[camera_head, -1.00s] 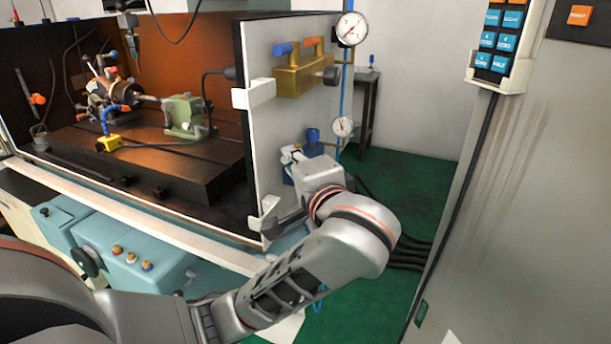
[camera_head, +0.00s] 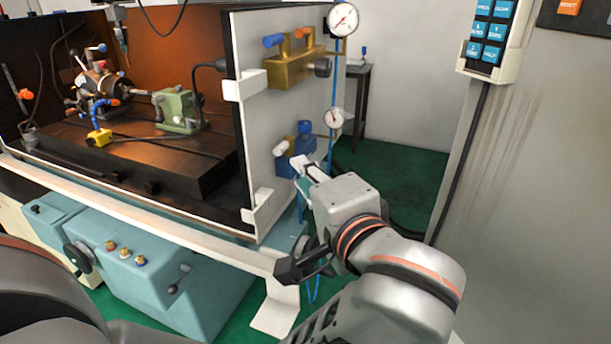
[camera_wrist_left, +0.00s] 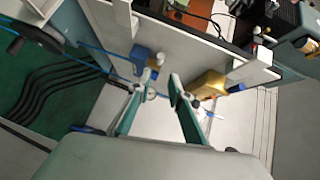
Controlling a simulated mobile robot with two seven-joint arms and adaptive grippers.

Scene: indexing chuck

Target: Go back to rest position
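My left gripper (camera_head: 310,173) is at the end of my arm, in front of the white side panel of the machine, near the blue valve fitting (camera_head: 285,165). In the left wrist view its two green fingers (camera_wrist_left: 161,82) stand apart with nothing between them. The indexing chuck (camera_head: 99,84) sits on the dark machine bed inside the enclosure, well to the left of the gripper. My right gripper is in neither view.
A brass valve block (camera_head: 292,68) and two gauges (camera_head: 342,20) (camera_head: 333,117) are at the panel. A grey cabinet (camera_head: 545,200) stands on the right. The teal machine base (camera_head: 150,275) is at lower left. Green floor (camera_head: 395,180) shows between panel and cabinet.

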